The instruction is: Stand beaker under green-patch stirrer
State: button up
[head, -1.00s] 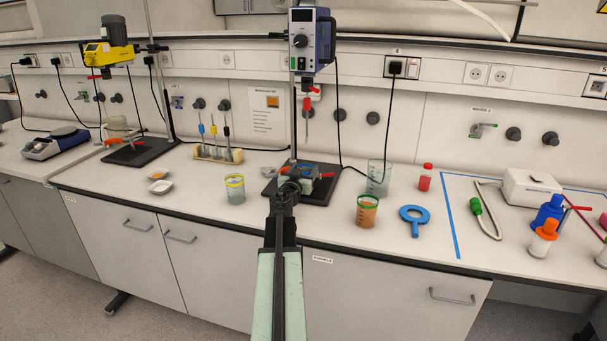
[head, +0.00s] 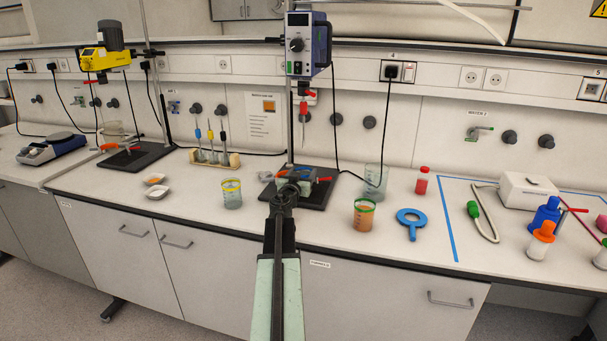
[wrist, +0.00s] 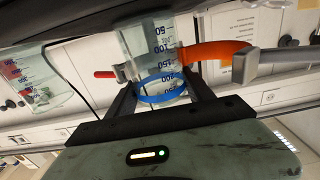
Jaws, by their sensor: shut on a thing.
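My gripper (head: 284,192) is in front of the blue-grey stirrer (head: 306,43) and over its black stand base (head: 312,202). In the wrist view my gripper (wrist: 160,92) is shut on a clear graduated beaker (wrist: 150,42) with a blue band. The camera shows the beaker upside down. An orange-padded clamp (wrist: 215,52) lies close beside it; contact is unclear. In the head view the held beaker is mostly hidden. The stirrer's shaft (head: 304,130) hangs above the base. A yellow stirrer (head: 103,58) stands at left.
A yellow-banded beaker (head: 232,194) stands left of my gripper.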

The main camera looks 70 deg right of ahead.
jog(key=o, duration=1.8)
jog(key=a, duration=0.8)
jog(key=shift+s, duration=0.25)
jog(key=shift+w, duration=0.1)
